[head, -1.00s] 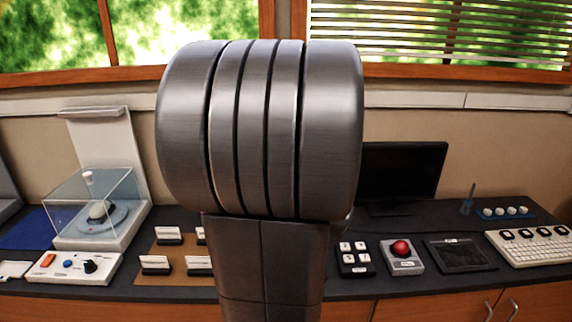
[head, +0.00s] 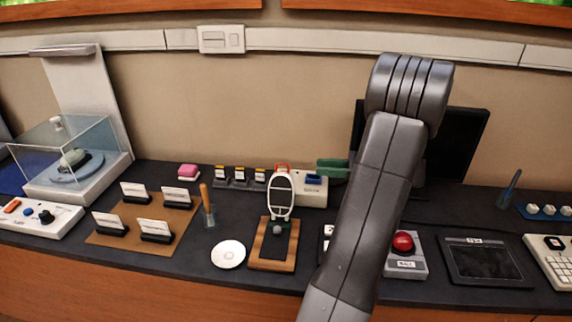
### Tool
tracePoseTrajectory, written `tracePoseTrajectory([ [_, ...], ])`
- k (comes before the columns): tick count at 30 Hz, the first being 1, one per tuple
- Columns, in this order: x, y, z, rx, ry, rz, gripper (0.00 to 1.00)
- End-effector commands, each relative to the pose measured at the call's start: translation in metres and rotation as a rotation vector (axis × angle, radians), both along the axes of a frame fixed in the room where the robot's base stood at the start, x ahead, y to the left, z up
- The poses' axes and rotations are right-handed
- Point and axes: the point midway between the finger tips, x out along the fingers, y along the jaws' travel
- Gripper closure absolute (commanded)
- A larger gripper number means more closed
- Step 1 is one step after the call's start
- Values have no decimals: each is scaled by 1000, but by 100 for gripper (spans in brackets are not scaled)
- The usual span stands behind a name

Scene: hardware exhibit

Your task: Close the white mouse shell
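The white mouse shell (head: 281,198) stands up, open, on a wooden base (head: 258,264) with a dark top in the middle of the counter. It looks like an upright white oval rim with a dark grey face. A small grey ball (head: 276,228) sits below it on the base. My arm slants up through the picture to the right of the shell, apart from it in the picture. My gripper is not in view, so its state and distance from the shell cannot be seen.
A white disc (head: 229,254) lies left of the base. A wooden-handled tool (head: 206,205) stands in a holder behind it. A white box (head: 312,190) is behind the shell, right. A red button box (head: 405,266) is right of my arm. My arm hides part of the counter.

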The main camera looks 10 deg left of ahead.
Motion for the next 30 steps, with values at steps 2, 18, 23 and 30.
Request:
tracePoseTrajectory([
  [2,-1,15,0,-1,1,5,72],
  [18,-3,115,0,-3,0,3,72],
  [23,-3,124,0,-2,0,1,72],
  [30,-3,125,0,-2,0,1,72],
])
